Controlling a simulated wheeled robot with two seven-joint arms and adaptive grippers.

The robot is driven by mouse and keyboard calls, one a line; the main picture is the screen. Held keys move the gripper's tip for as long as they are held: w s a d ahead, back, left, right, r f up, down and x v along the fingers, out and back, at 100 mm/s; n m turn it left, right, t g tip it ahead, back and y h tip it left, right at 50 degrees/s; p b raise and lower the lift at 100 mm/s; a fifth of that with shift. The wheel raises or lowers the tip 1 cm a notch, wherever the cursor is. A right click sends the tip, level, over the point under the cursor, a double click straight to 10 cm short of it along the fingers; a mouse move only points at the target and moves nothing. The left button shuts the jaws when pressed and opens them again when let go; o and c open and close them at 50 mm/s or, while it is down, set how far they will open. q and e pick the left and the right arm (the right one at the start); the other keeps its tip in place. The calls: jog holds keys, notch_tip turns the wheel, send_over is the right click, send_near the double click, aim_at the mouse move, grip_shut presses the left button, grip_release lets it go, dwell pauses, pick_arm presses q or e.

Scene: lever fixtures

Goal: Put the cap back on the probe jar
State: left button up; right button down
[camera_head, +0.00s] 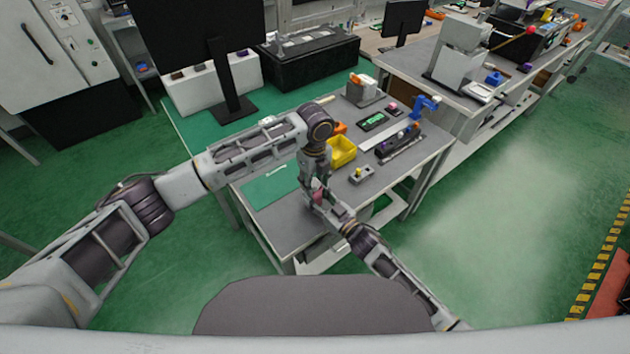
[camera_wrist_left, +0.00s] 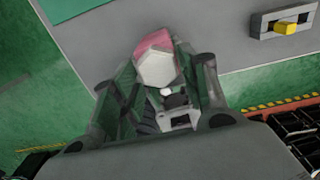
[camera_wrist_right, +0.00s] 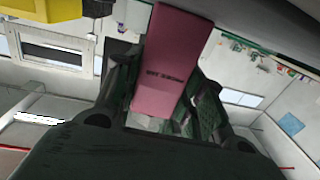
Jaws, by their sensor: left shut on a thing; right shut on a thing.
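The pink probe jar (camera_wrist_right: 172,62), with dark lettering on its side, is between the fingers of my right gripper (camera_wrist_right: 168,85), which is shut on it. In the left wrist view, a whitish many-sided piece (camera_wrist_left: 157,69) with pink (camera_wrist_left: 157,40) behind it is between the fingers of my left gripper (camera_wrist_left: 160,85). I take the whitish piece to be the cap; its seating on the jar cannot be told. In the head view, my left gripper (camera_head: 313,187) and right gripper (camera_head: 330,210) meet above the grey bench front, with a small pink patch between them.
On the grey bench (camera_head: 285,225) are a yellow bin (camera_head: 343,151), a small box with a yellow knob (camera_head: 361,174) and a dark fixture row (camera_head: 399,140). A monitor (camera_head: 195,40) stands at the back left. Open green floor lies right of the bench.

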pick_arm(q)
jog(key=m, duration=0.7)
jog(key=shift+a+r, duration=0.1)
jog(key=shift+a, duration=0.15)
jog(key=m, duration=0.3)
jog(key=shift+a, duration=0.1)
jog(key=m, duration=0.4)
jog(key=shift+a, duration=0.15)
jog(key=o, duration=0.7)
jog(key=shift+r, duration=2.15)
jog(key=shift+c, duration=0.6)
